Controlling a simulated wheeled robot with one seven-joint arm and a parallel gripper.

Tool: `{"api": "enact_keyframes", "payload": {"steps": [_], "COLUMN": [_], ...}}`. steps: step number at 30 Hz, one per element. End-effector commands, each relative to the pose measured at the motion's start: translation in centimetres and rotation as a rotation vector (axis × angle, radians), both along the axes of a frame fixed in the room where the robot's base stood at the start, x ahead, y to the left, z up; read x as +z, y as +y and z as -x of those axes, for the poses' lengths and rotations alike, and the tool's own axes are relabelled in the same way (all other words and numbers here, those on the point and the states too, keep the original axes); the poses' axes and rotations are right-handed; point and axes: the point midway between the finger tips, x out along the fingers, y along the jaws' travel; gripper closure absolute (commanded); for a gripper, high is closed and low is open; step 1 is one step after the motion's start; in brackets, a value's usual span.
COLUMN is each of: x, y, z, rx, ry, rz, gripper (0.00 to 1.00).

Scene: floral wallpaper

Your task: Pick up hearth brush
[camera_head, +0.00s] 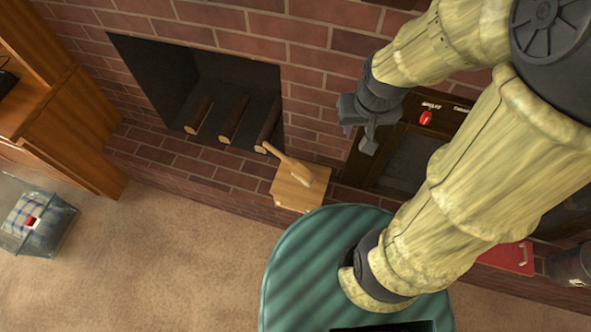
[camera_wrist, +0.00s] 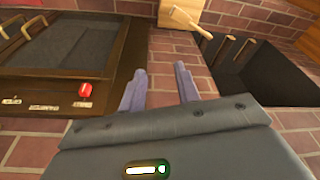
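The hearth brush (camera_head: 289,165) is a light wooden brush lying on top of a small wooden box (camera_head: 296,190) in front of the brick fireplace. Its handle points up and left, past the box's edge. In the wrist view the brush (camera_wrist: 191,22) lies at the top, beyond my fingers, on the box (camera_wrist: 171,12). My gripper (camera_head: 362,125) is to the right of the brush and apart from it, in front of the brick wall. In the wrist view my gripper (camera_wrist: 160,85) has its two fingers spread with nothing between them.
A fireplace opening (camera_head: 200,90) with several logs is behind the box. A dark-framed stove (camera_head: 411,150) with a red knob stands right of it. A wooden cabinet (camera_head: 75,125) and a clear bin (camera_head: 35,225) are at left. The carpet (camera_head: 180,250) between is clear.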

Motion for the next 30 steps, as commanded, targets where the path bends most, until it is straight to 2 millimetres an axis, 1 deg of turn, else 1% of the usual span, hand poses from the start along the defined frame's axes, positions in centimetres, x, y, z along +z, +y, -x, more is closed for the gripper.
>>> {"api": "enact_keyframes", "payload": {"steps": [2,5,8,11,15,20,24,30], "x": [-0.1,-0.9,-2.8,-5.8,-10.9,-16.6,-21.4,-27.8], "y": [0.0,0.3,0.8,1.8,3.8,6.2,8.5,11.8], "z": [0.0,-0.3,-0.9,-1.9,-3.6,-5.3,-6.6,-8.4], "rx": [0.001,0.011,0.029,0.067,0.132,0.218,0.299,0.424], "ry": [0.000,0.007,0.026,0.055,0.100,0.140,0.157,0.149], "rz": [0.000,-0.002,-0.002,0.003,0.031,0.090,0.165,0.299], "gripper": [0.68,0.68,0.68,0.68,0.68,0.68,0.68,0.68]}}
